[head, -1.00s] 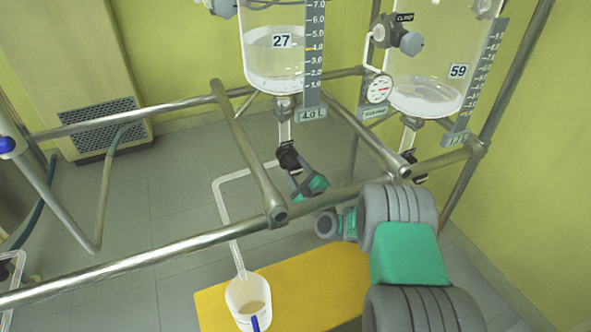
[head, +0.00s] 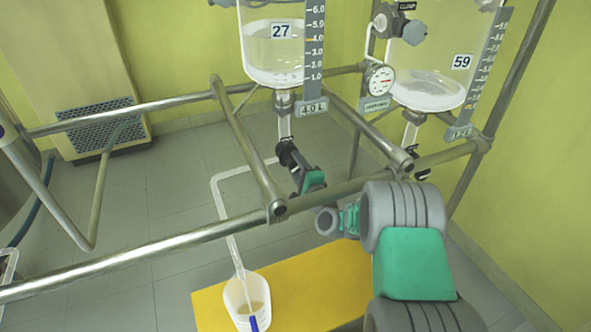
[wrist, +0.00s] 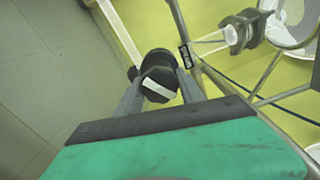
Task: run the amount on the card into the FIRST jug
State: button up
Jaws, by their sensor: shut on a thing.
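Glass reactor 27 (head: 272,62) holds clear liquid; its side scale (head: 315,45) stands above a "4.0 L" plate (head: 312,107). Below it is a black outlet valve (head: 287,152). My gripper (head: 303,182) is at this valve. In the wrist view my gripper's fingers (wrist: 158,92) are on either side of the valve's black knob (wrist: 157,72), which carries a white bar, and are shut on it. A clear tube (head: 222,205) runs down into a white jug (head: 246,296) with a blue strip and some pale beige liquid. No amount card is readable.
Metal frame rails (head: 150,255) cross in front of the reactors. Reactor 59 (head: 428,85) stands to the right with its own outlet valve, beside a round gauge (head: 380,78). The jug stands at the left end of a yellow platform (head: 300,280).

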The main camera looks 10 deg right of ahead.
jog(key=n+b, duration=0.1)
jog(key=n, duration=0.1)
jog(key=n+b, duration=0.1)
jog(key=shift+f+n, duration=0.2)
jog(key=shift+n, duration=0.2)
jog(key=n+b, duration=0.3)
jog(key=n, duration=0.1)
jog(key=shift+r, duration=0.1)
jog(key=shift+n, duration=0.3)
jog(key=o, duration=1.4)
jog(key=shift+r, duration=0.1)
jog(key=s+d+p, duration=0.1)
jog(key=s, duration=0.6)
jog(key=shift+s+d, duration=0.25)
jog(key=shift+s, duration=0.15)
